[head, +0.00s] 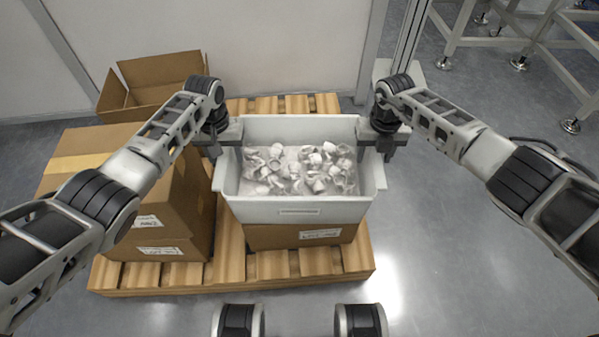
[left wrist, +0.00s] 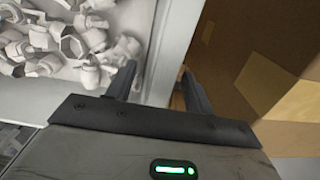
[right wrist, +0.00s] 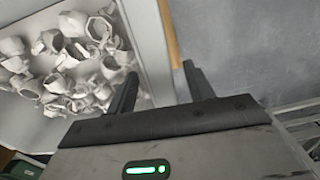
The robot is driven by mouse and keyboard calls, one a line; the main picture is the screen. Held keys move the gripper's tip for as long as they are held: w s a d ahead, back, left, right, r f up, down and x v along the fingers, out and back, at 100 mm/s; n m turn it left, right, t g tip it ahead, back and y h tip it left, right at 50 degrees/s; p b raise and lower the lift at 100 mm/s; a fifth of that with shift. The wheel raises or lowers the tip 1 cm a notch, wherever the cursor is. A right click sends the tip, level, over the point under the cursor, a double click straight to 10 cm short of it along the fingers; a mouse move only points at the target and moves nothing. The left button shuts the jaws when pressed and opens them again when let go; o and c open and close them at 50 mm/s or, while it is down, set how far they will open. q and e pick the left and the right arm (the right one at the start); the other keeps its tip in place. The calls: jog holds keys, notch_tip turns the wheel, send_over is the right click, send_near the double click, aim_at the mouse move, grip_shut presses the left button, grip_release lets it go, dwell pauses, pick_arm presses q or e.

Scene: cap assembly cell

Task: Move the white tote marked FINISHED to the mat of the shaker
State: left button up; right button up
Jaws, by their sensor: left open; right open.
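A white tote (head: 298,209) full of pale cap parts (head: 300,168) sits on a cardboard box on a pallet. The small label on its front is too small to read. My left gripper (head: 222,148) is open at the tote's left side. In the left wrist view its fingers (left wrist: 158,82) lie on either side of the tote's side wall (left wrist: 176,45). My right gripper (head: 382,143) is open at the right side, its fingers (right wrist: 160,84) likewise on either side of the wall (right wrist: 148,45). I cannot tell whether the fingers touch it. No shaker or mat is in view.
The wooden pallet (head: 230,273) also carries closed cardboard boxes (head: 160,222) on the left, close to my left gripper. An open carton (head: 155,85) stands behind them. A wall is behind the pallet. Metal frame legs (head: 455,35) stand at the back right.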

pick_arm(q)
grip_shut()
pick_arm(e)
grip_shut()
dwell(1.1)
